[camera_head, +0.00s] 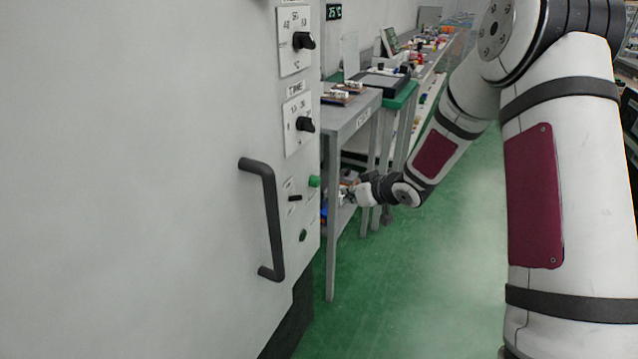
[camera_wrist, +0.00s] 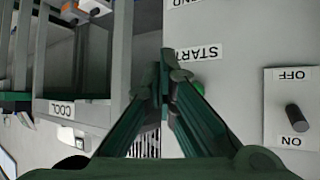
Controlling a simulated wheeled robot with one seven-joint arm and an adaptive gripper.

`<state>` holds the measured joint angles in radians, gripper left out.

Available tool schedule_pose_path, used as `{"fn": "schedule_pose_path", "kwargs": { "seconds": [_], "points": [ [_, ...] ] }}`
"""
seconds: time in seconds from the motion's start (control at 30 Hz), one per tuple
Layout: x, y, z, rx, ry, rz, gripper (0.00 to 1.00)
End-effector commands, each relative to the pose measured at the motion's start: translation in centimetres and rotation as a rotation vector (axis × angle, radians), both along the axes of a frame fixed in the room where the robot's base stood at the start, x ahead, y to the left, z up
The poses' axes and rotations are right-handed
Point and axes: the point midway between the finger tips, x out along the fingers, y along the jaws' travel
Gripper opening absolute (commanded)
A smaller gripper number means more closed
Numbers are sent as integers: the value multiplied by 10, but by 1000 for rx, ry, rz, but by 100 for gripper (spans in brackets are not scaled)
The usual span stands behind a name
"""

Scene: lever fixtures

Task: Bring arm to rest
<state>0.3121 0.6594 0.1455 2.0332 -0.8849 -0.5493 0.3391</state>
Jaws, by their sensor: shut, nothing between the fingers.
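My arm reaches from the right side of the head view toward the machine's right edge. My gripper (camera_head: 346,194) is small there, just right of the machine's lower controls, with the grey table behind it. In the wrist view my gripper (camera_wrist: 166,68) is shut and empty, its green fingers meeting at the tips. A green button (camera_head: 314,181) on the machine is left of the gripper. In the wrist view the button (camera_wrist: 197,86) is mostly hidden behind the right finger, beside the START label. I cannot tell whether the finger touches it.
A large grey cabinet (camera_head: 140,200) with a dark handle (camera_head: 270,220) fills the left. Its panel has two dials and a black lever switch (camera_wrist: 296,118) marked OFF and ON. A grey table (camera_head: 350,115) stands behind my gripper. Green floor (camera_head: 420,290) is clear below the arm.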

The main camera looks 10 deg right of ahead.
Motion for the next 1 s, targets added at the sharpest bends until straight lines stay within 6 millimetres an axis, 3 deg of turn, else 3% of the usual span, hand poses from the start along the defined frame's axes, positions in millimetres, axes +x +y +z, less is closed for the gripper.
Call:
{"fn": "schedule_pose_path", "kwargs": {
  "seconds": [0.27, 0.47, 0.57, 0.77, 1.0],
  "points": [
    [0, -1, 4, -8, 1, -5, 0],
    [-17, -19, 42, -116, 42, -85, 0],
    [-39, -33, 71, -194, 87, -158, 0],
    [-106, -55, 124, -302, 202, -303, 0],
    [-212, -62, 169, -343, 370, -443, 0]
  ]
}}
